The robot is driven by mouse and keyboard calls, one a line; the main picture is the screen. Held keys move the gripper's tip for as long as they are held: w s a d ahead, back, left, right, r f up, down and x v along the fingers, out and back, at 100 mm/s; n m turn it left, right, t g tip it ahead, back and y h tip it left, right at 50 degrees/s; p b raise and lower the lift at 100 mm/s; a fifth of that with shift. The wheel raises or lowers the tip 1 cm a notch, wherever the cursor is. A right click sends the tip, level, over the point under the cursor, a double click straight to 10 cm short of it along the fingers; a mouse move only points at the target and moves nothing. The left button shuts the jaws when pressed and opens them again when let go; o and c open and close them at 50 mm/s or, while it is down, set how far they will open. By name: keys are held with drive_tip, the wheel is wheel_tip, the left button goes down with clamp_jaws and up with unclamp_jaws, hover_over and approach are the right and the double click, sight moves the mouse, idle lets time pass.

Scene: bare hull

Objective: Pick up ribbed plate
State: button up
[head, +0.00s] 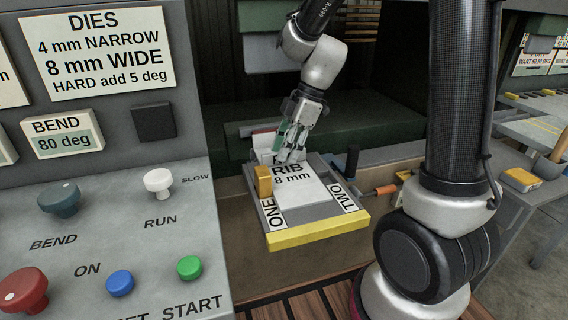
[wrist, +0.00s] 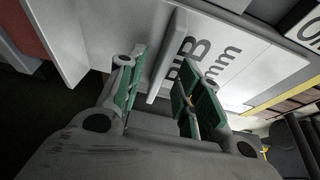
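The ribbed plate (head: 305,191) is a pale flat plate marked RIB 8 mm. It lies on a grey tray (head: 323,230) with a yellow front edge and labels ONE and TWO. In the wrist view the plate (wrist: 245,62) has a thin upright rib (wrist: 166,58). My gripper (head: 287,152) is at the plate's far end in the head view, partly covering the lettering. In the wrist view my gripper (wrist: 160,78) is open, with green-padded fingers on either side of the rib. Gaps show beside the rib; its lower end is near the fingers.
A yellow block (head: 263,181) stands at the tray's left side. A tool with an orange handle (head: 386,190) lies to the right of the tray. A control panel (head: 110,200) with knobs and buttons fills the left. A dark green machine body is behind the tray.

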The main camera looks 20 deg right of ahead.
drive_tip(key=shift+f, duration=0.25)
clamp_jaws()
drive_tip(key=shift+w+r, duration=0.1)
idle(0.3)
